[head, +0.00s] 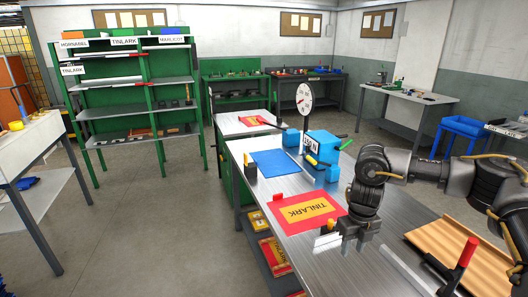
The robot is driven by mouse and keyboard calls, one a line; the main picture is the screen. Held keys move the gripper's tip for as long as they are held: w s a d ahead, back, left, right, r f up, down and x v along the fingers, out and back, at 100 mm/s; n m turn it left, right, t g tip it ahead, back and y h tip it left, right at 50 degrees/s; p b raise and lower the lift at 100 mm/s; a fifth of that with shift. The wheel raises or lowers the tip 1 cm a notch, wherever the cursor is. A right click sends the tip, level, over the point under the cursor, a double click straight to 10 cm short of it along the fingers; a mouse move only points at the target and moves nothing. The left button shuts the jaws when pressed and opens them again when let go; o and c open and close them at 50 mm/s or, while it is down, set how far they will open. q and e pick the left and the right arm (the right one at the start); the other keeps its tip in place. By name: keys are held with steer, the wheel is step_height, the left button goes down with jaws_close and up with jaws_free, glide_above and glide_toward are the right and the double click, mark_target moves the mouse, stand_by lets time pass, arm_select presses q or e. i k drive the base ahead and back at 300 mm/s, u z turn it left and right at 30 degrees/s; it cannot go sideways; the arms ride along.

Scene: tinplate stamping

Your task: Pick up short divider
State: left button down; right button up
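My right gripper (349,246) points down over the near part of the metal worktable (290,240), close to its front edge. A short pale metal piece (327,240), which may be the short divider, shows just left of the gripper's fingers. I cannot tell whether the fingers touch it, and the gap between them is not clear. A longer pale strip (403,268) lies on the table to the right of the gripper. My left gripper is not in view.
A red sheet with a yellow TINLARK label (306,212) lies just behind the gripper. A blue mat (275,163) and blue press (323,146) stand farther back. A ridged wooden board (485,262) and a red-handled tool (467,252) are at right.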

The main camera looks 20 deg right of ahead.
mark_target(275, 163)
steer(key=u, duration=0.05)
steer(key=i, duration=2.55)
steer(key=u, duration=0.15)
